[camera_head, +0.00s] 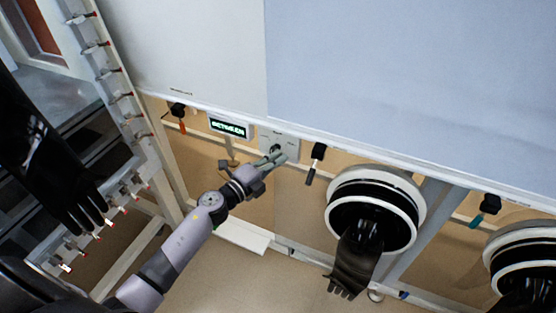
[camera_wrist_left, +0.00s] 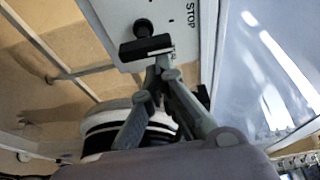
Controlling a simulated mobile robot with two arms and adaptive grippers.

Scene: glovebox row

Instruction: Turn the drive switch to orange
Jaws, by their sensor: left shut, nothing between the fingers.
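The drive switch appears to be the black knob with a bar-shaped handle (camera_wrist_left: 146,46) on a pale panel (camera_wrist_left: 118,15) marked STOP in the left wrist view. In the head view the panel (camera_head: 292,146) is on the glovebox front, and the switch is mostly hidden behind my left gripper (camera_head: 277,158). My left gripper is shut and empty; in the wrist view its fingertips (camera_wrist_left: 162,66) are at the lower right of the bar. I cannot tell whether they touch it. A small display (camera_head: 229,127) left of the panel reads BETWEEN. My right gripper is not in view.
Levers hang along the rail: an orange one (camera_head: 182,126), a black one (camera_head: 314,164) and a teal one (camera_head: 480,212). A round glove port (camera_head: 376,190) with a hanging black glove (camera_head: 354,263) is right of my gripper. A white frame with valves (camera_head: 120,85) stands left.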

